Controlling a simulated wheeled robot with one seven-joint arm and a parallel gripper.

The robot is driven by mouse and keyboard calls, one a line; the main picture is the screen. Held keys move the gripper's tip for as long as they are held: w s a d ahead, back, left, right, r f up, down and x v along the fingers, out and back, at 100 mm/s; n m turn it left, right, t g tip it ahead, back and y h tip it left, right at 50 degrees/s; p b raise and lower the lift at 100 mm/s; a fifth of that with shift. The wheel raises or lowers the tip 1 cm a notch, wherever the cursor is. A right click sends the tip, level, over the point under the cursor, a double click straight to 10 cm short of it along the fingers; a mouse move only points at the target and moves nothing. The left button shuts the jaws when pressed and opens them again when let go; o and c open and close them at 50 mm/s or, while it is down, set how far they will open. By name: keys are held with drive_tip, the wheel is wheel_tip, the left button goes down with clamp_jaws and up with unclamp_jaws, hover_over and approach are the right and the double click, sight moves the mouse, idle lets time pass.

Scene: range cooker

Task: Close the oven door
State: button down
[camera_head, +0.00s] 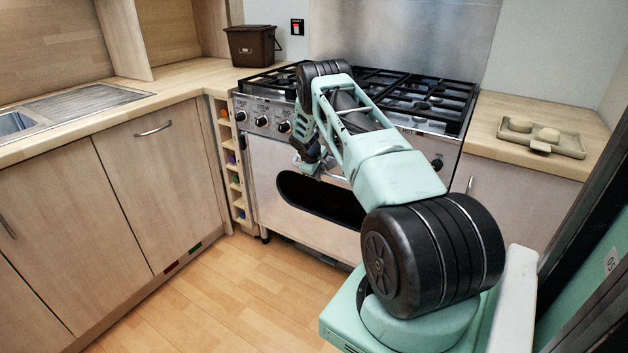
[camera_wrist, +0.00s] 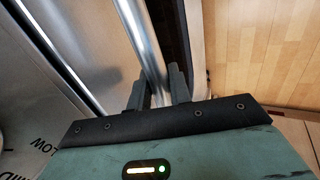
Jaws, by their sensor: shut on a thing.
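The oven door (camera_head: 270,165) is the silver front of the range cooker, with a dark rounded window (camera_head: 315,200). It looks upright or nearly so; I cannot tell whether a small gap stays at its top edge. My gripper (camera_head: 310,165) is at the upper part of the door, partly hidden behind my arm. In the wrist view, my gripper (camera_wrist: 157,88) has its two dark fingers on either side of a shiny metal bar, the door handle (camera_wrist: 143,40), and is shut on it. Most of the handle is hidden in the head view.
Control knobs (camera_head: 262,121) line the cooker front below the black hob grates (camera_head: 420,95). Wooden cabinets (camera_head: 160,190) stand at left, with a narrow rack (camera_head: 236,175) beside the cooker. A tray (camera_head: 560,143) lies on the right counter. The wooden floor (camera_head: 230,290) in front is clear.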

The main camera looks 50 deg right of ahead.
drive_tip(key=shift+d+r, duration=0.15)
drive_tip(key=shift+d, duration=0.55)
drive_tip(key=shift+d+r, duration=0.1)
drive_tip(key=c, duration=1.3)
unclamp_jaws()
drive_tip(key=shift+d, duration=0.15)
drive_tip(key=v, duration=1.7)
drive_tip(key=shift+a, duration=0.3)
